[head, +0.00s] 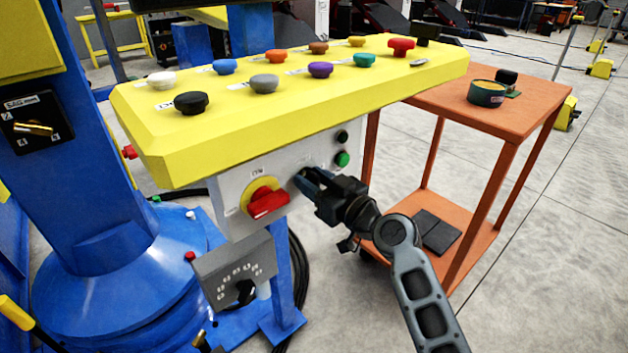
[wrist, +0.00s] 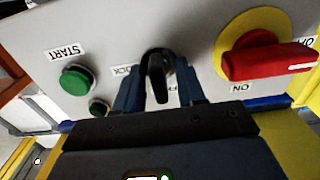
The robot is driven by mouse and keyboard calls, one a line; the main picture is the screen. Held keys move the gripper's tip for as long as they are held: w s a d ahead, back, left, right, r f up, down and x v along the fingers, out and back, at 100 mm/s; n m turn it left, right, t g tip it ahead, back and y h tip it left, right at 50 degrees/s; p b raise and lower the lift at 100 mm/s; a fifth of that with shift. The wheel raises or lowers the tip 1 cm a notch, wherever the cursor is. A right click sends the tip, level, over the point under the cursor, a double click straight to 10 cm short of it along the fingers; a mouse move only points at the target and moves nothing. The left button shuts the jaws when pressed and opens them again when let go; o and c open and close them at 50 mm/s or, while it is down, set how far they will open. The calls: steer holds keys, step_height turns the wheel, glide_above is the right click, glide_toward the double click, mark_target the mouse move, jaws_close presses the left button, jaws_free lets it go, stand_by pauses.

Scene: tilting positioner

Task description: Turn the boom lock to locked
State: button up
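A small black knob (wrist: 157,76) sits on the pale front panel (wrist: 60,25), beside a partly covered label that seems to read LOCK. Its grip runs roughly up and down in the wrist view. My gripper (wrist: 160,92) has one blue finger on each side of the knob, with narrow gaps showing, so contact cannot be told. In the head view my gripper (head: 302,180) is at the panel just right of the red switch, and it hides the knob. A second label under the knob is mostly hidden by a finger.
The red rotary switch (wrist: 262,62) on a yellow disc is close to the right finger. A green START button (wrist: 76,80) is to the left. The yellow console top (head: 300,110) overhangs the panel. An orange table (head: 530,110) stands to the right.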

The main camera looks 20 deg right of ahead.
jaws_close()
steer(key=shift+m, duration=0.4)
steer(key=m, duration=0.4)
steer(key=shift+d, duration=0.1)
steer(key=m, duration=0.4)
steer(key=shift+m, duration=0.3)
steer(key=m+p, duration=0.1)
steer(key=m, duration=0.3)
steer(key=shift+d+f+p, duration=0.1)
steer(key=shift+d+p, duration=0.05)
steer(key=shift+p, duration=0.25)
steer(key=m+p, duration=0.1)
steer(key=m, duration=0.3)
steer(key=shift+f, duration=0.1)
steer(key=shift+m, duration=0.4)
